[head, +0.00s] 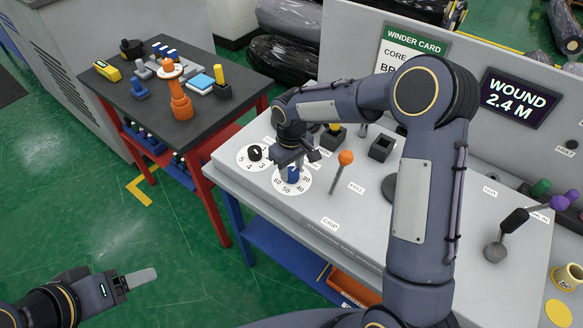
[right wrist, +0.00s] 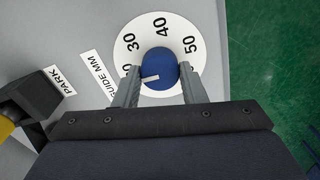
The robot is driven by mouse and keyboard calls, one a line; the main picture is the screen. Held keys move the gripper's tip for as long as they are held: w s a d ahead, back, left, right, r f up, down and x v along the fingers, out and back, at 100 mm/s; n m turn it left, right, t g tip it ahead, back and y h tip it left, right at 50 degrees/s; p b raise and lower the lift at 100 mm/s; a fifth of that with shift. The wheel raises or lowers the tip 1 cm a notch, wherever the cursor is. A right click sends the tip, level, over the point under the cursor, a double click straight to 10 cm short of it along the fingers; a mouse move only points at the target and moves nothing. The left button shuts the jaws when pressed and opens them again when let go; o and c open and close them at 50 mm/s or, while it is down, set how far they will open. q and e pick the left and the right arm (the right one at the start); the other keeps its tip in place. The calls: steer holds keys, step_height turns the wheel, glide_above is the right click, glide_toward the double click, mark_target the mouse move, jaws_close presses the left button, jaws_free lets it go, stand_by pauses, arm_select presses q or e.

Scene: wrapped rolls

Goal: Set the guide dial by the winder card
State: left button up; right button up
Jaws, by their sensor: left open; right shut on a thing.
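The guide dial is a blue knob (right wrist: 160,70) on a white disc (right wrist: 148,25) marked 30, 40 and 50, labelled GUIDE MM. Its white pointer mark faces left, toward a number partly hidden by a finger. The blue knob also shows in the head view (head: 292,175), under my right gripper (head: 291,162). My right gripper's fingers (right wrist: 158,88) are shut on the knob from both sides. The winder card (head: 413,42) stands on the back panel. My right arm hides much of it; only "CORE" and "BR" show below its title. My left gripper (head: 140,278) is open and empty, low at left.
A black dial (head: 254,153) is left of the guide dial. An orange-knobbed lever (head: 345,158) and a dark block (head: 382,148) are to its right. A display (head: 517,97) reads WOUND 2.4 M. A dark side table (head: 130,98) with tools stands left.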

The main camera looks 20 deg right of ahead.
steer(key=m+b, duration=0.2)
steer(key=m, duration=0.2)
steer(key=shift+f+b, duration=0.1)
steer(key=shift+b, duration=0.2)
steer(key=m+b, duration=0.1)
steer(key=m, duration=0.1)
steer(key=shift+m, duration=0.4)
steer(key=m, duration=0.2)
steer(key=shift+m+b, duration=0.3)
steer(key=shift+m, duration=0.1)
steer(key=m, duration=0.5)
steer(key=shift+d+r, duration=0.1)
steer(key=shift+r, duration=0.1)
steer(key=m, duration=0.3)
steer(key=shift+m, duration=0.4)
steer(key=shift+m+p, duration=0.35)
steer(key=shift+m, duration=1.15)
steer(key=o, duration=1)
